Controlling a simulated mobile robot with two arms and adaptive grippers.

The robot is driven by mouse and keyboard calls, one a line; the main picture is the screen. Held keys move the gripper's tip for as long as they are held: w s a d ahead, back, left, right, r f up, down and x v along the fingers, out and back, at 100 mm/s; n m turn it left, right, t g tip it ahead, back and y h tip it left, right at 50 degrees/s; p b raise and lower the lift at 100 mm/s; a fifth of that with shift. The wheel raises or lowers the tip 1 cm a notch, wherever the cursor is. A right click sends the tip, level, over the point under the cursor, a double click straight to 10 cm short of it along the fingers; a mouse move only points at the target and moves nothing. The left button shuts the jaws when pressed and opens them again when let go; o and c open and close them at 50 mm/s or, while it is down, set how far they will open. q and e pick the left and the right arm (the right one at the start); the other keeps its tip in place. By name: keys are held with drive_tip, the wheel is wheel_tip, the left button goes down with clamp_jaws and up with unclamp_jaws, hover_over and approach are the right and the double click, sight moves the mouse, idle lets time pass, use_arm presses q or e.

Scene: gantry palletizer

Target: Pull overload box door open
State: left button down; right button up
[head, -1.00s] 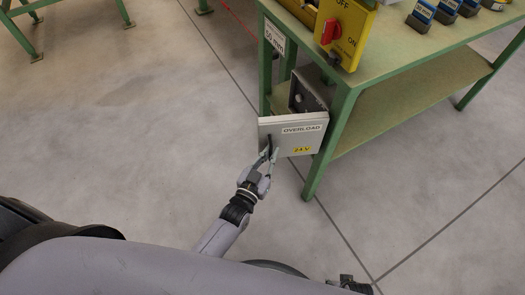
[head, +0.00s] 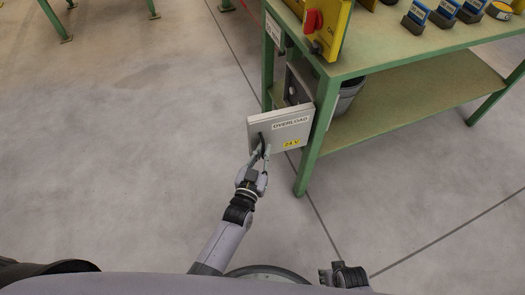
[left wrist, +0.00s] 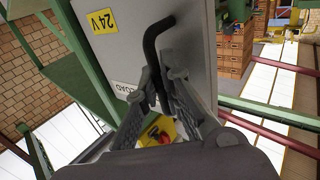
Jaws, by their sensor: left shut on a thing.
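The overload box door (head: 292,131) is a light grey panel with an "OVERLOAD" label and a yellow "24 V" sticker. It stands swung out from the dark box (head: 297,84) on the green bench's side. My left gripper (head: 261,153) is shut on the door's black handle (head: 262,141). In the left wrist view, the black bent handle (left wrist: 151,50) runs between the fingers (left wrist: 163,88), with the door (left wrist: 190,45) behind it. My right gripper (head: 343,275) shows only in part at the bottom edge, and its fingers cannot be made out.
The green bench (head: 435,55) carries a yellow switch panel (head: 328,22) with a red knob and several blue-topped blocks (head: 415,17). A grey bin (head: 348,95) is on its lower shelf. A bench leg (head: 308,165) stands beside the door.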

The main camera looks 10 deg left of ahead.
use_arm(q)
drive_tip(key=c, duration=1.7)
unclamp_jaws()
drive_tip(key=shift+s, duration=0.15)
drive_tip(key=v, duration=1.1)
drive_tip(key=shift+s, duration=0.35)
